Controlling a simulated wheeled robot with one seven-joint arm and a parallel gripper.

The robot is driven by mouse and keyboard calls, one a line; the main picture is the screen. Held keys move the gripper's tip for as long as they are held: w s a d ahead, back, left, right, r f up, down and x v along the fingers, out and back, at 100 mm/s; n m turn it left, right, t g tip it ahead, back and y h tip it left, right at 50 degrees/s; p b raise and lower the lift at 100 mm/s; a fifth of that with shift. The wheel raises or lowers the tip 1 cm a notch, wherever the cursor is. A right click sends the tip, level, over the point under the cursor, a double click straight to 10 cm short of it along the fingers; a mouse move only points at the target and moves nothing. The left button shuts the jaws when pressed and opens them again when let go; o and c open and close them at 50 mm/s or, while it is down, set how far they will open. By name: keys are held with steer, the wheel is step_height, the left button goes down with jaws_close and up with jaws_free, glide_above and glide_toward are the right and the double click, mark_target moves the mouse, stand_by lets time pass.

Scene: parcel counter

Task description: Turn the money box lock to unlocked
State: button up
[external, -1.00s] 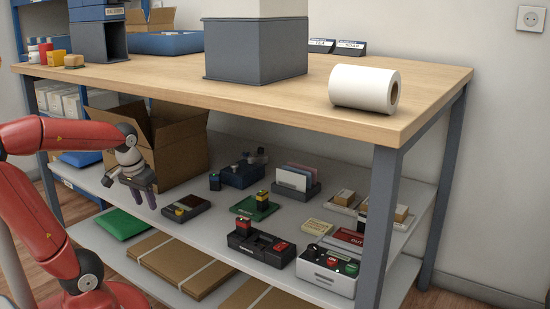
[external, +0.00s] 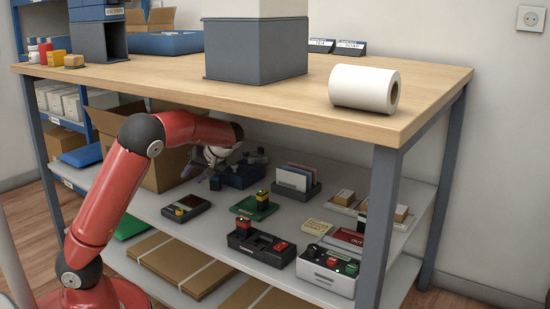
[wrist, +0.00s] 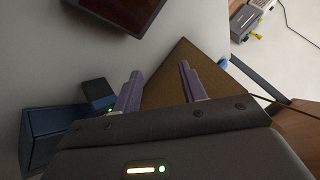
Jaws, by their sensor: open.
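A dark blue box (external: 243,178) with small dark parts on top stands toward the back of the middle shelf; it may be the money box, but no lock or its position can be made out. What seems to be the same blue box shows at the left edge of the wrist view (wrist: 42,140), with a small dark block (wrist: 97,94) beside it. My gripper (external: 214,168) is under the tabletop, just left of the blue box in the external view. In the wrist view its purple fingers (wrist: 158,84) are apart with nothing held between them.
An open cardboard box (external: 165,165) stands left of my gripper. The wooden tabletop (external: 270,100) is close above my arm.

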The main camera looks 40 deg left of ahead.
mark_target(251, 158)
steer(key=shift+n+t, duration=0.5)
steer(key=shift+t, duration=0.2)
steer(key=w+d, duration=0.2)
steer(key=d, duration=0.1)
steer(key=w+d, duration=0.1)
steer(key=d, duration=0.1)
steer(key=shift+w, duration=0.4)
steer(key=w+d+r+m+t+h, duration=0.1)
steer(key=w+d+r+t, duration=0.15)
steer(key=w, duration=0.55)
steer(key=w+d+r+m+t, duration=0.1)
steer(key=w+r+t, duration=0.15)
steer(key=w, duration=0.55)
steer(key=shift+t, duration=0.4)
steer(key=b+x, duration=0.2)
steer(key=x, duration=0.5)
steer(key=shift+w+f, duration=0.3)
steer(key=shift+f, duration=0.1)
jaws_close()
